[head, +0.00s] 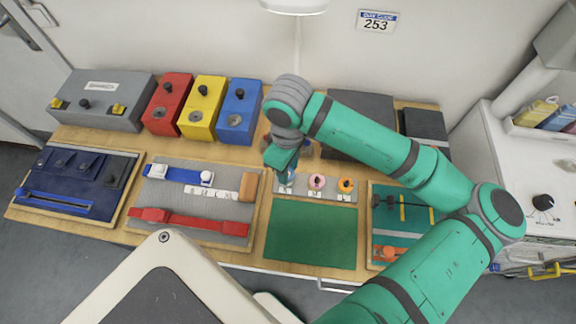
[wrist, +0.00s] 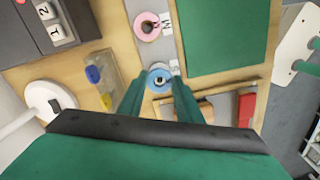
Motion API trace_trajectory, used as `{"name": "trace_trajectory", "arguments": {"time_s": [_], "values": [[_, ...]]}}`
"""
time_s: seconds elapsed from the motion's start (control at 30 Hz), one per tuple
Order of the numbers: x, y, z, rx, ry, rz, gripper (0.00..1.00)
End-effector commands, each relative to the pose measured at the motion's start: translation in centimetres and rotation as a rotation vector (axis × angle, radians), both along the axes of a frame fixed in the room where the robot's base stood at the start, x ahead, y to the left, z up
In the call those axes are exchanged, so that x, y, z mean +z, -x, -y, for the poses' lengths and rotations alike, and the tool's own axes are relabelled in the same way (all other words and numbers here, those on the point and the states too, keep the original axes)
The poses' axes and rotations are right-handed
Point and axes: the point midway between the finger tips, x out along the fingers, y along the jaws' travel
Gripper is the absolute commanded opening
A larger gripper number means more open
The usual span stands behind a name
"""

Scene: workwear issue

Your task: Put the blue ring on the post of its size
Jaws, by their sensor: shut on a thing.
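The blue ring (wrist: 159,69) sits between the fingertips of my gripper (wrist: 158,82) in the wrist view, and the gripper is shut on it. A pale post top with a dark centre shows in the ring's hole, beside the label S. I cannot tell how far down the post the ring is. In the head view my gripper (head: 284,173) points down at the left end of the grey post strip (head: 330,194), hiding most of the ring. A pink ring (head: 316,177) is around the middle post, by M. An orange ring (head: 346,180) is at the right post.
A green mat (head: 311,233) lies in front of the strip. A grey board (head: 195,207) with blue and red straps is to the left, and a teal board (head: 402,222) to the right. Red, yellow and blue boxes (head: 237,112) stand behind left.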

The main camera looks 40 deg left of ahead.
Motion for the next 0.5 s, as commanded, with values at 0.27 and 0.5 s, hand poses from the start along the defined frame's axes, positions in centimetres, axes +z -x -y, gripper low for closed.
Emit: {"name": "trace_trajectory", "arguments": {"time_s": [0.27,0.5], "values": [[-0.25,0.02,0.00,0.000,0.000,-0.001,0.11],[-0.24,0.01,0.00,0.000,0.000,-0.001,0.48]]}}
